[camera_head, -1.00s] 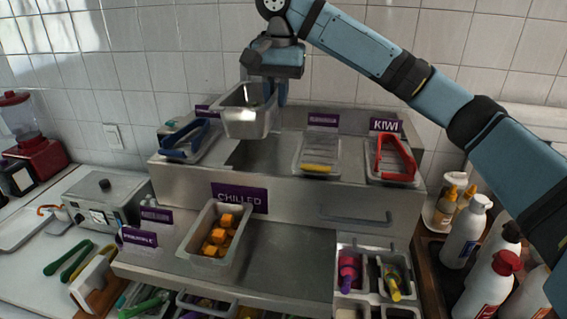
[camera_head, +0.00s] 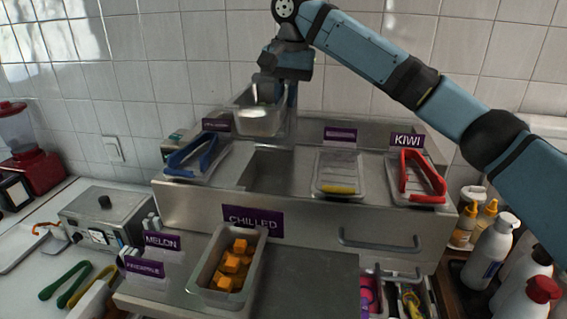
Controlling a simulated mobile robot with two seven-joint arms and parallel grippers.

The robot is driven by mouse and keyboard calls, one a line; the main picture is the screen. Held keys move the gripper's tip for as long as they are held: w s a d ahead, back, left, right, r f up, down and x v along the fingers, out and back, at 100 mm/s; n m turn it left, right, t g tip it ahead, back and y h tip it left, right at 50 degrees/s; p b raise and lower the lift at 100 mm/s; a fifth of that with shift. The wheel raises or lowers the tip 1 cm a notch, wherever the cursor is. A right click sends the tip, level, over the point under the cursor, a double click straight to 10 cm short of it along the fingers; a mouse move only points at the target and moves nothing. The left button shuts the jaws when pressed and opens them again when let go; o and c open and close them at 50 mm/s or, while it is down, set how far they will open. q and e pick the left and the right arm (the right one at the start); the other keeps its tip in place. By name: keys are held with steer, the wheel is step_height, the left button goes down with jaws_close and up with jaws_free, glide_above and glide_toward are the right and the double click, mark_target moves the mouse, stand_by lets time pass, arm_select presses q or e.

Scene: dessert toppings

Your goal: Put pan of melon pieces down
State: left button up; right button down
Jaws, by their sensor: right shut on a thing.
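A metal pan of orange melon cubes (camera_head: 204,283) stands upright on the lower steel ledge, in front of the CHILLED sign. No gripper touches it. My right gripper (camera_head: 272,92) is shut on another metal pan (camera_head: 262,122) at the back of the station, near the wall. That pan looks upright; its inside is mostly hidden, so I cannot tell whether it is empty. In front of it is an empty rectangular opening (camera_head: 268,172) in the upper steel deck. My left gripper is not in view.
Blue tongs (camera_head: 190,155) lie left of the opening. A lidded pan (camera_head: 338,172) and red tongs (camera_head: 420,178) by the KIWI sign (camera_head: 406,140) are to its right. MELON sign (camera_head: 161,241) stands lower left. Bottles (camera_head: 493,250) crowd the right. The ledge right of the melon pan is clear.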

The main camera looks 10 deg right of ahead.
step_height(320, 180, down, 9)
steer(key=shift+d+p, duration=0.1)
steer(key=shift+p, duration=0.35)
step_height(320, 180, down, 5)
steer(key=shift+p, duration=0.3)
steer(key=shift+f+p, duration=0.55)
steer(key=shift+p, duration=0.05)
steer(key=c, duration=1.1)
jaws_free()
steer(key=shift+f, duration=0.1)
